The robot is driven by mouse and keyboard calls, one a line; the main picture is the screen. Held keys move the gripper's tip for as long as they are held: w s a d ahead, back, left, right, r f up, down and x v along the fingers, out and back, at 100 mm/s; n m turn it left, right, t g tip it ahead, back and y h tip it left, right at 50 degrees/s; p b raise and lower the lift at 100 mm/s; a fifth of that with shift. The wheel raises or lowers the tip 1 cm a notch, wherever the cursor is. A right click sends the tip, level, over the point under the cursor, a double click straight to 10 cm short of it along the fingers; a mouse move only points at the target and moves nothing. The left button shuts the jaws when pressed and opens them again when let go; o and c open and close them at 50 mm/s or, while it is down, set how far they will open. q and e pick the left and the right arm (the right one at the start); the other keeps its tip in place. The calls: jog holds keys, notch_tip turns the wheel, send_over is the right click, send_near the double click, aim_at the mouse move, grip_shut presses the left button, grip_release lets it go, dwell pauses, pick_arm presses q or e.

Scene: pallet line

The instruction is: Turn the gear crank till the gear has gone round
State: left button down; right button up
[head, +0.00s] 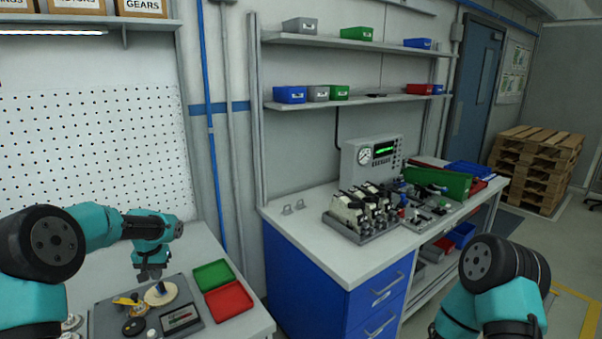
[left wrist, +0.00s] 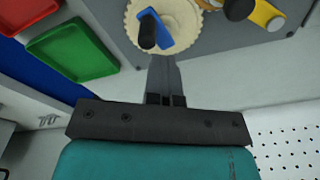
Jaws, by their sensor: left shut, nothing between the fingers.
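The cream toothed gear (head: 155,297) lies on a dark grey board (head: 105,318) on the left bench. A blue crank (head: 161,286) sits on it. In the left wrist view the gear (left wrist: 185,18) is at the top, and the blue crank (left wrist: 163,38) carries a black knob (left wrist: 147,33). My left gripper (head: 152,277) points down just behind the gear. In the left wrist view its fingers (left wrist: 163,62) are together and empty, with tips close to the crank. I cannot tell whether they touch it. My right gripper is outside the frames; only its arm shows.
A green tray (head: 212,274) and a red tray (head: 230,300) lie right of the board. A yellow part (head: 126,301), a black disc (head: 134,326) and a small display panel (head: 181,318) are on the board. A blue-drawer workbench (head: 305,283) stands to the right.

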pick_arm(q)
jog(key=shift+s+d+f+g, duration=0.15)
jog(key=shift+s+d, duration=0.15)
jog(key=shift+d, duration=0.2)
jog(key=shift+s+d+r+g, duration=0.15)
jog(key=shift+s+d, duration=0.15)
jog(key=shift+d, duration=0.15)
jog(key=shift+w+a+r, duration=0.15)
jog(key=shift+r, duration=1)
jog(key=shift+s+d+r, duration=0.25)
jog(key=shift+s+r, duration=0.2)
jog(key=shift+r, duration=0.35)
jog(key=shift+w+d+r, duration=0.1)
jog(key=shift+w+r, duration=0.1)
jog(key=shift+r, duration=0.1)
jog(key=shift+a+r, duration=0.2)
jog(key=shift+r, duration=0.6)
jog(key=shift+a, duration=0.1)
